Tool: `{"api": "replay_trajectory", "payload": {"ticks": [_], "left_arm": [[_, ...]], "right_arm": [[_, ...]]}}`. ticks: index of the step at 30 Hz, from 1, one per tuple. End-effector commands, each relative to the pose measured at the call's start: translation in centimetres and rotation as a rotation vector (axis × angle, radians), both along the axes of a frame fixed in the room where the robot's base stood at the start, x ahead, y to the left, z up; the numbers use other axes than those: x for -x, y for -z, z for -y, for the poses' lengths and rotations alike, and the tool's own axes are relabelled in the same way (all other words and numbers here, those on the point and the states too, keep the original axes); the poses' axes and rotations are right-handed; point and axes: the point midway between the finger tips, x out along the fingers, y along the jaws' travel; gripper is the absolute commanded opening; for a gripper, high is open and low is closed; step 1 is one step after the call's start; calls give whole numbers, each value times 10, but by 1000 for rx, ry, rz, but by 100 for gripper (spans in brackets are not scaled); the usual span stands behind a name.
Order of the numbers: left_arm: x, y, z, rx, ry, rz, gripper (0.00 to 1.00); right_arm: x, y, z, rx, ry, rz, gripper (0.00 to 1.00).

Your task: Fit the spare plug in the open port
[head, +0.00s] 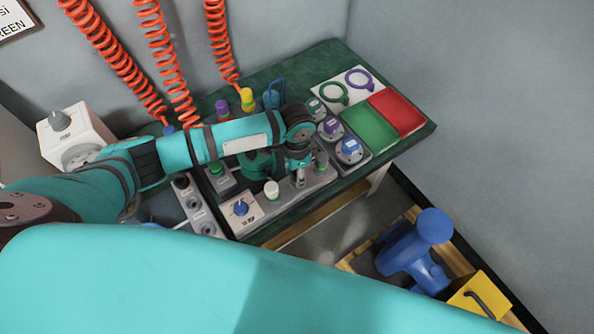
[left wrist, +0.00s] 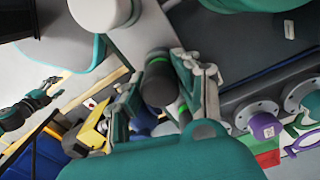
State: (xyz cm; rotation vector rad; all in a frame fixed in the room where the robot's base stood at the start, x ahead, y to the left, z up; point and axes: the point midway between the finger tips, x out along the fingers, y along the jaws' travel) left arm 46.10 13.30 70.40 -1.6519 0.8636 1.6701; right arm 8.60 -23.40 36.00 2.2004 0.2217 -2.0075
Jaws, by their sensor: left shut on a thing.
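My left gripper (head: 299,178) is over the front of the green table, pointing down. In the left wrist view its two fingers (left wrist: 160,95) are shut on a dark grey plug (left wrist: 157,82) with a green band. In the head view a dark grey piece (head: 321,161) shows just right of the fingers; I cannot tell whether it is the held plug. A row of round ports holds a green plug (head: 315,106), a purple plug (head: 331,126) and a blue plug (head: 348,147). I cannot make out the open port. A dark and teal hand (left wrist: 38,100), apparently my right gripper, is far off and too small to read.
A white-topped piece (head: 271,189) and a blue-knob panel (head: 240,208) stand left of the gripper. A green tray (head: 370,128) and a red tray (head: 398,110) lie at the right. Orange coiled hoses (head: 160,50) hang behind. A blue fixture (head: 415,255) stands below the table.

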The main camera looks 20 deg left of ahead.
Motion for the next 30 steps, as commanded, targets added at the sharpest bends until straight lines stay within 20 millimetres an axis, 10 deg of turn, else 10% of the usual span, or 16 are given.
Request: {"api": "replay_trajectory", "payload": {"ticks": [2,3,8,20,30], "left_arm": [[0,2,0,0,0,0,0],[0,1,0,0,0,0,38],[0,1,0,0,0,0,58],[-1,-8,0,0,0,1,60],[-2,-76,-1,1,1,3,60]], "right_arm": [[0,1,0,0,0,0,55],[0,0,0,0,0,0,55],[0,0,0,0,0,0,55],[0,0,3,4,-2,1,55],[0,0,2,2,-1,0,55]]}}
